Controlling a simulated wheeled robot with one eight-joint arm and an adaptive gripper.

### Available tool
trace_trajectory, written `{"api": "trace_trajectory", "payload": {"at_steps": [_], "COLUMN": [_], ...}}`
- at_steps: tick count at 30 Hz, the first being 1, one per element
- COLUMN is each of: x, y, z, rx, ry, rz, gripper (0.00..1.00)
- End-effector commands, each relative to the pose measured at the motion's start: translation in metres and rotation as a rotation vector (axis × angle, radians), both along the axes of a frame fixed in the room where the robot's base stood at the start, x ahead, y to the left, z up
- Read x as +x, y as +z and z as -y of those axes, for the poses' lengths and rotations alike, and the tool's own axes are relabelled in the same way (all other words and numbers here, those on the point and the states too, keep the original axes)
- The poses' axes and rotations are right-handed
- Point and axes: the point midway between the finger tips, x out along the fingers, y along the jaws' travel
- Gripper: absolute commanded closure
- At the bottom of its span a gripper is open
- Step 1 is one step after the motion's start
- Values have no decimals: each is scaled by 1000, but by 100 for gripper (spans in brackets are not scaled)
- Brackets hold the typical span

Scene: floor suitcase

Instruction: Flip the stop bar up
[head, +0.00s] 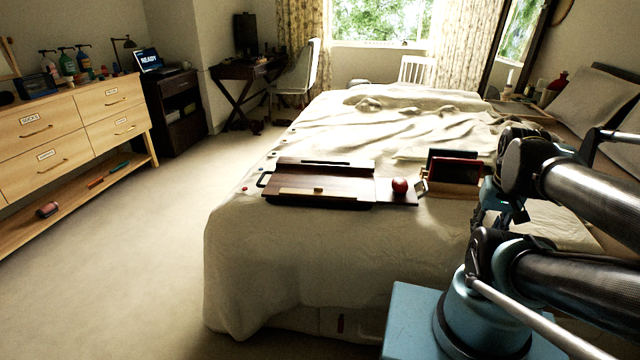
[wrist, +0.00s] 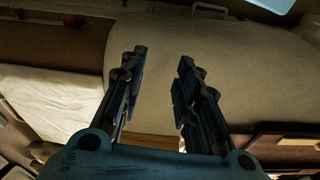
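A dark brown wooden board (head: 345,177) lies flat near the front edge of the bed, with a black handle at its left end. A pale wooden strip (head: 302,191) with a small knob lies along its front edge; it may be the stop bar, but I cannot tell for sure. A red ball (head: 400,185) rests on the board's right extension. In the wrist view my gripper (wrist: 162,56) is open and empty, its two fingers apart. Part of the dark board (wrist: 265,148) shows at the lower right there, away from the fingers.
A box with dark red and black contents (head: 454,172) stands right of the ball. The bed (head: 290,240) has rumpled covers behind the board. A drawer dresser (head: 85,125) stands at the left, with open floor (head: 150,250) between it and the bed.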

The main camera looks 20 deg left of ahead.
Motion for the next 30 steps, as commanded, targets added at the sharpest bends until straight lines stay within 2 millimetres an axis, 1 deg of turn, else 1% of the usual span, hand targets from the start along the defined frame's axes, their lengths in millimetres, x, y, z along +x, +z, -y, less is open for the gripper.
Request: {"api": "trace_trajectory", "payload": {"at_steps": [1, 2, 5, 7, 11, 14, 18, 20, 23, 24, 26, 27, 29, 30], "x": [-4, -3, 9, 21, 46, 67, 94, 105, 122, 128, 137, 142, 150, 154], "y": [2, 4, 17, 31, 58, 78, 101, 110, 123, 127, 133, 137, 142, 145], "z": [-1, -3, -10, -14, -37, -59, -94, -112, -143, -157, -178, -193, -216, -231], "rx": [0, -1, -6, -11, -24, -34, -50, -55, -66, -70, -77, -81, -89, -93], "ry": [11, 22, 84, 146, 297, 417, 583, 654, 772, 820, 891, 939, 1010, 1056], "rz": [1, 1, -6, -14, -29, -40, -56, -62, -72, -76, -82, -85, -91, -95], "gripper": [70, 70, 70, 70, 70, 70, 70, 70, 70, 70, 70, 70, 70, 70]}}
